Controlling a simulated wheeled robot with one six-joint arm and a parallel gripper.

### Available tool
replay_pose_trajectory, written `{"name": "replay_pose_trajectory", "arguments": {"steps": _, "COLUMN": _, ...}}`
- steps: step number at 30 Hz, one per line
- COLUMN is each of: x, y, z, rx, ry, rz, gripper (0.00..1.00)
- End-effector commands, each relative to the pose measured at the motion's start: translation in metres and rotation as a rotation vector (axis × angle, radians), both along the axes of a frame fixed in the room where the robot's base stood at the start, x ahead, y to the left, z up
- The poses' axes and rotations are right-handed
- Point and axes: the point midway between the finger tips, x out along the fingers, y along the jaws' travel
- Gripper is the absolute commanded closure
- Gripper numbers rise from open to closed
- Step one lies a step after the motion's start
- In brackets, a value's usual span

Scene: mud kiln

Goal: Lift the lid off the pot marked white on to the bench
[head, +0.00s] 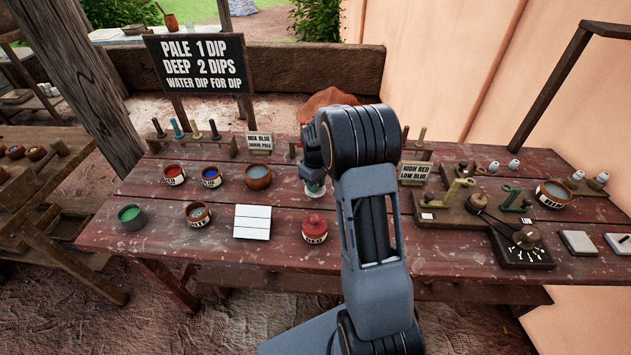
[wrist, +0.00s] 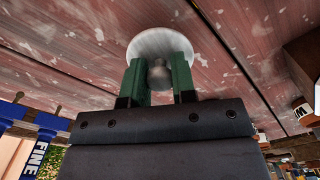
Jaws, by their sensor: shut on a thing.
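The pot marked white (head: 198,217) stands at the front left of the bench (head: 125,239). Its top is open and it shows pale grey inside; its label is small but seems to read WHITE. My gripper (head: 314,184) is over the middle of the bench, right of that pot and partly hidden by my arm. In the wrist view my gripper (wrist: 160,75) has its green fingers shut on the grey knob of a round pale lid (wrist: 144,46). The lid also shows under the fingers in the head view (head: 314,192). I cannot tell whether it touches the bench.
A white ruled board (head: 252,222), a brown bowl (head: 258,177), red and blue pots and a green cup (head: 131,216) are to the left. Racks and a lever board (head: 520,248) are to the right.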

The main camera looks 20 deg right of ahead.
Motion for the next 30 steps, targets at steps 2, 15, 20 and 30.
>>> {"name": "replay_pose_trajectory", "arguments": {"steps": 2, "x": 0.0001, "y": 0.0004, "z": -0.0098, "rx": 0.000, "ry": 0.000, "rz": 0.002, "gripper": 0.98}}
{"name": "replay_pose_trajectory", "arguments": {"steps": 15, "x": 0.0002, "y": 0.0002, "z": -0.0136, "rx": 0.000, "ry": -0.001, "rz": 0.001, "gripper": 0.98}}
{"name": "replay_pose_trajectory", "arguments": {"steps": 20, "x": -0.0005, "y": 0.0004, "z": -0.0131, "rx": -0.001, "ry": -0.001, "rz": 0.001, "gripper": 0.98}}
{"name": "replay_pose_trajectory", "arguments": {"steps": 30, "x": -0.0004, "y": 0.0004, "z": -0.0135, "rx": 0.000, "ry": -0.001, "rz": 0.001, "gripper": 0.98}}
